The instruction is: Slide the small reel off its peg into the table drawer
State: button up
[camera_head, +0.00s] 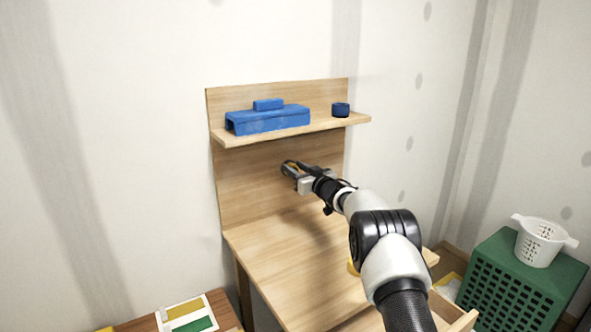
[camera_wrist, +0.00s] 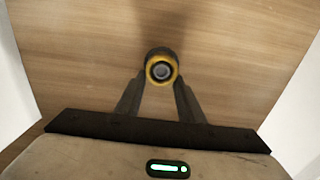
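The small reel (camera_wrist: 161,66), a round piece with a yellow rim, a dark side and a grey centre, is in front of the wooden back panel in the wrist view. My gripper (camera_wrist: 161,80) has a finger on each side of it, and both fingertips appear to press its edges. In the head view my gripper (camera_head: 290,171) is close to the back panel below the shelf, and hides most of the reel. The peg is hidden. The table drawer (camera_head: 455,318) is pulled out at the lower right, partly hidden by my arm.
The shelf (camera_head: 345,122) above my gripper holds a blue box (camera_head: 268,121) and a small blue cylinder (camera_head: 340,110). The tabletop (camera_head: 285,262) is mostly bare. A green crate (camera_head: 525,285) with a white basket (camera_head: 541,243) stands at right. Colour samples (camera_head: 190,313) lie lower left.

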aim_at(294, 167)
jog(key=o, duration=0.3)
jog(key=c, duration=0.5)
jog(key=shift+b+v, duration=0.45)
jog(key=shift+v, duration=2.05)
jog(key=shift+v, duration=1.95)
